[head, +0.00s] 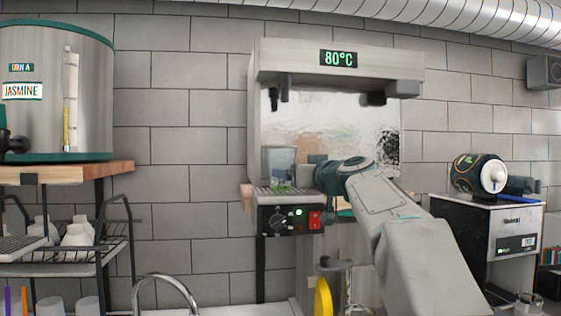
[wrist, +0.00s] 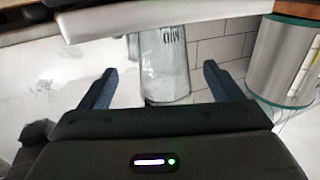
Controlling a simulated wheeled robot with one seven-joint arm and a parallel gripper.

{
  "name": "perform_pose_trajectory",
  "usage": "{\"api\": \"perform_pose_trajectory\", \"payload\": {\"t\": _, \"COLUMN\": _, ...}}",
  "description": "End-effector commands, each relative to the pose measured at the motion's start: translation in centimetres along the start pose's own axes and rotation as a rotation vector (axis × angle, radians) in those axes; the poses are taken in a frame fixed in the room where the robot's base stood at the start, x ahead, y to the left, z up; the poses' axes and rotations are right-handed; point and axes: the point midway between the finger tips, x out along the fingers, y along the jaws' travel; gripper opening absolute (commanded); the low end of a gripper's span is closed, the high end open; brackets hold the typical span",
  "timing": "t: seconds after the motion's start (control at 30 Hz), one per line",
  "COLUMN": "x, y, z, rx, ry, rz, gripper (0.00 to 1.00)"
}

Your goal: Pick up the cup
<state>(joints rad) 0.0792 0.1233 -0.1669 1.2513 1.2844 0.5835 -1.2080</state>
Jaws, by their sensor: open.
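The cup (head: 278,163) is a clear, greyish see-through vessel standing on the drip grate of the machine that reads 80°C. It also shows in the wrist view (wrist: 164,72), between and beyond my two blue fingers, with dark markings near one end. My gripper (wrist: 160,88) is open, with a finger on each side of the cup and a gap to both. In the head view my gripper (head: 318,176) is just right of the cup, partly hidden by my own wrist. Whether the fingers reach around the cup is hard to tell.
The 80°C machine (head: 290,62) overhangs the cup with dark nozzles. Its grate (head: 285,195) has a control panel below. A jasmine urn (head: 85,95) stands on a wooden shelf at left. A sealer-like unit (head: 480,235) stands at right. A faucet (head: 165,285) rises in front.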

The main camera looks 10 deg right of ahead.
Motion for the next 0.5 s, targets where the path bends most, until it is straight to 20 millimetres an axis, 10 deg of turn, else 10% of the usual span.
{"api": "perform_pose_trajectory", "payload": {"t": 0.5, "x": 4.7, "y": -0.4, "z": -0.5, "rx": 0.002, "ry": -0.002, "rz": -0.001, "gripper": 0.87}}
